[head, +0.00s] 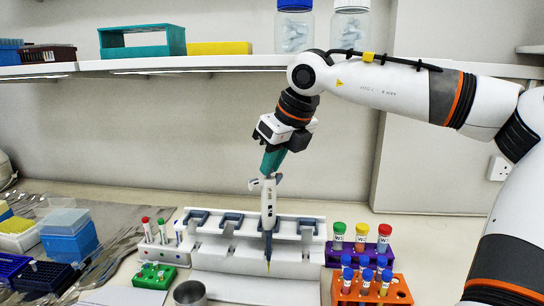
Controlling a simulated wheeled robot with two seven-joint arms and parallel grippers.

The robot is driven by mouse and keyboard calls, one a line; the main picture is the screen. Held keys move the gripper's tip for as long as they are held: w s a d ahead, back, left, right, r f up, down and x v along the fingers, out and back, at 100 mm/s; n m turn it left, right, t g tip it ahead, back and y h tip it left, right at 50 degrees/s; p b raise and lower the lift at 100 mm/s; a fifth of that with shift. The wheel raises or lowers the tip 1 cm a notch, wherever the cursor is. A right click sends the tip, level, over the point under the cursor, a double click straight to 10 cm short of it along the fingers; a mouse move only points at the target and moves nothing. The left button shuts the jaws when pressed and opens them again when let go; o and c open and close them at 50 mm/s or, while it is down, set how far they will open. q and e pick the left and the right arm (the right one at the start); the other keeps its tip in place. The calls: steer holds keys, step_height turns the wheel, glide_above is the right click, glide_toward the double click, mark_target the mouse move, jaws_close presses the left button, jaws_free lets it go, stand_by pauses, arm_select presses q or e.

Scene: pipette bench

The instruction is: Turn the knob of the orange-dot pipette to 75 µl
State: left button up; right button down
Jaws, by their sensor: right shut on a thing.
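A white and grey pipette (268,207) stands nearly upright at the middle of the white pipette stand (212,252), its narrow tip pointing down. My right gripper (272,162) comes down from above, with teal fingers shut on the top end of the pipette, where its knob is. The fingers hide the knob. I cannot make out an orange dot or read the volume display at this size. I cannot tell whether the pipette rests in the stand or hangs just in front of it. My left gripper is not in view.
Purple (346,260) and orange (398,290) tube racks stand right of the stand. A white rack (158,254), a green rack (144,280) and a metal cup (189,293) are at the left. Blue tip boxes (70,243) stand further left. A shelf (230,63) runs above.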

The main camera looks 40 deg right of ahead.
steer(key=shift+d+n+y+p, duration=0.1)
steer(key=shift+n+y+p, duration=0.2)
steer(key=shift+n+p, duration=0.2)
steer(key=shift+r+n+y+p, duration=0.1)
steer(key=shift+n+y+p, duration=0.3)
steer(key=shift+n+p, duration=0.35)
steer(key=c, duration=1.5)
jaws_free()
steer(key=p+v, duration=0.3)
steer(key=v, duration=0.3)
steer(key=shift+r, duration=0.45)
